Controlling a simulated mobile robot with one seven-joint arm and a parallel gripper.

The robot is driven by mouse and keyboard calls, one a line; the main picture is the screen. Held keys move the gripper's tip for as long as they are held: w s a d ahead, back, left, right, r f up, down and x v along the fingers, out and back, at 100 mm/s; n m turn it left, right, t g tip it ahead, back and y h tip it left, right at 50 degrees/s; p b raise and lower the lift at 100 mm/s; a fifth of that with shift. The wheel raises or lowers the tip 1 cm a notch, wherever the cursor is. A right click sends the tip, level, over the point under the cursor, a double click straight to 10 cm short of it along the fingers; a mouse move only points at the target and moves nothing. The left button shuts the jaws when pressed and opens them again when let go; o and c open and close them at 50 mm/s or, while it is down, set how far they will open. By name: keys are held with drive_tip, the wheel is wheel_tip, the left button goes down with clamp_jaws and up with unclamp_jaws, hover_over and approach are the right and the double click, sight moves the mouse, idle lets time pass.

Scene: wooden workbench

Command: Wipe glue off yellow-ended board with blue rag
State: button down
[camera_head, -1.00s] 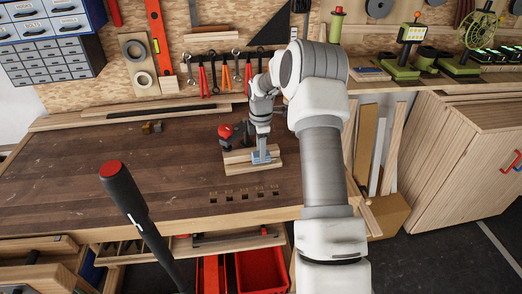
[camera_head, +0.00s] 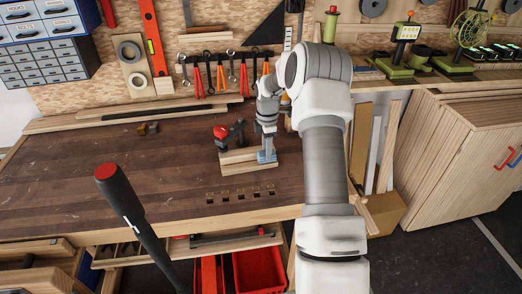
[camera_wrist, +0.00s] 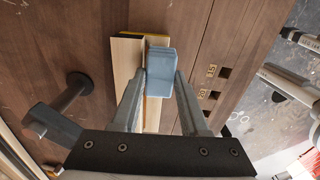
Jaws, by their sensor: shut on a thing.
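My gripper (camera_head: 267,128) points down over the right part of the pale boards (camera_head: 240,164) on the workbench. In the wrist view its two fingers (camera_wrist: 160,85) are shut on the blue rag (camera_wrist: 160,66), which looks like a small block. The rag also shows in the head view (camera_head: 267,156), low against the boards; whether it touches them is hard to tell. The rag and fingers hide part of the wood.
A dark tool with a red knob (camera_head: 221,132) stands just behind and left of the boards. Several square slots (camera_head: 240,195) line the bench's front edge. The left bench top (camera_head: 90,165) is mostly clear. A red bin (camera_head: 260,270) sits below.

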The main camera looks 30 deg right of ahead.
drive_tip(key=shift+s+d+f, duration=0.1)
drive_tip(key=shift+s+d, duration=0.1)
drive_tip(key=shift+d, duration=0.7)
drive_tip(key=shift+s+d, duration=0.2)
drive_tip(key=shift+d, duration=0.7)
drive_tip(key=shift+w+a, duration=0.2)
drive_tip(key=shift+a, duration=0.7)
drive_tip(key=shift+w+a, duration=0.2)
drive_tip(key=shift+a, duration=0.7)
drive_tip(key=shift+w+a+f, duration=0.1)
drive_tip(key=shift+w+a, duration=0.05)
drive_tip(key=shift+a, duration=0.7)
drive_tip(key=shift+w+a+f, duration=0.1)
drive_tip(key=shift+w+a, duration=0.05)
drive_tip(key=shift+a, duration=0.7)
drive_tip(key=shift+r, duration=0.1)
wheel_tip(320, 180, up, 9)
drive_tip(key=p, duration=0.5)
drive_tip(key=shift+p, duration=0.35)
drive_tip(key=shift+w+a+f+b, duration=0.1)
drive_tip(key=shift+f+b, duration=2.3)
drive_tip(key=shift+f, duration=1.7)
